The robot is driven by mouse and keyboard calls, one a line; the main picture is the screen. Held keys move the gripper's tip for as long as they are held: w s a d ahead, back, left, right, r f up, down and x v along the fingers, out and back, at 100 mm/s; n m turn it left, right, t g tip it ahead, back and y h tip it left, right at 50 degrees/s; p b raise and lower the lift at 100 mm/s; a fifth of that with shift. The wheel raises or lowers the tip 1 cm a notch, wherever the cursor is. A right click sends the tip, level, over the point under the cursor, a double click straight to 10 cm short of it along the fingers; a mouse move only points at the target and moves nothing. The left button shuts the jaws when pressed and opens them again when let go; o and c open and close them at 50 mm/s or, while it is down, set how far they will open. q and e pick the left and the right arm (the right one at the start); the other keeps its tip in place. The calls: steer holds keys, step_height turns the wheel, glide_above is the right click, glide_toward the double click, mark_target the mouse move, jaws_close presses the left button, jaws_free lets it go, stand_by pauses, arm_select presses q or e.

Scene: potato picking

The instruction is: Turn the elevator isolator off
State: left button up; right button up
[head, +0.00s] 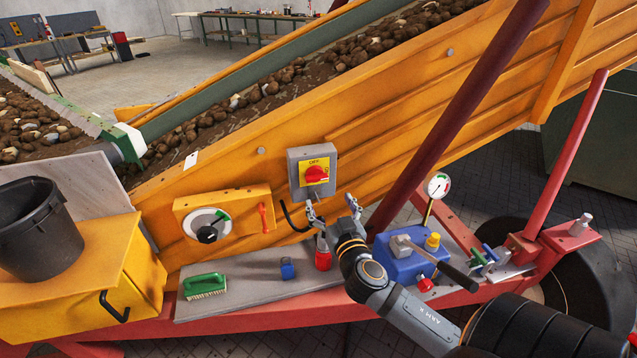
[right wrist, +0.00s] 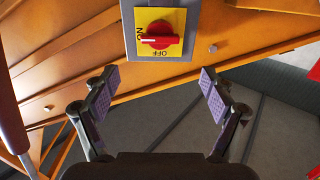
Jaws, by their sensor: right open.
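The elevator isolator is a grey box (head: 293,172) on the orange side of the conveyor, with a yellow plate and a red rotary knob (head: 316,174). In the right wrist view the isolator shows upside down at the top; its red knob (right wrist: 158,36) lies crosswise, with its white mark toward ON at the left and OFF at the bottom. My right gripper (head: 330,204) is open and empty just below and in front of the isolator. In the right wrist view its fingers (right wrist: 158,85) stand wide apart, not touching the knob. My left gripper is not in view.
A round dial switch (head: 208,226) and a red lever (head: 263,218) are to the left. A blue lever unit (head: 400,265) and dark red post (head: 455,110) stand right.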

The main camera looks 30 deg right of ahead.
mark_target(318, 178)
steer(key=p+x, duration=0.2)
steer(key=x, duration=0.7)
steer(key=shift+w+d+f, duration=0.1)
steer(key=shift+w+d, duration=0.1)
steer(key=shift+w, duration=0.5)
steer(key=c, duration=1.1)
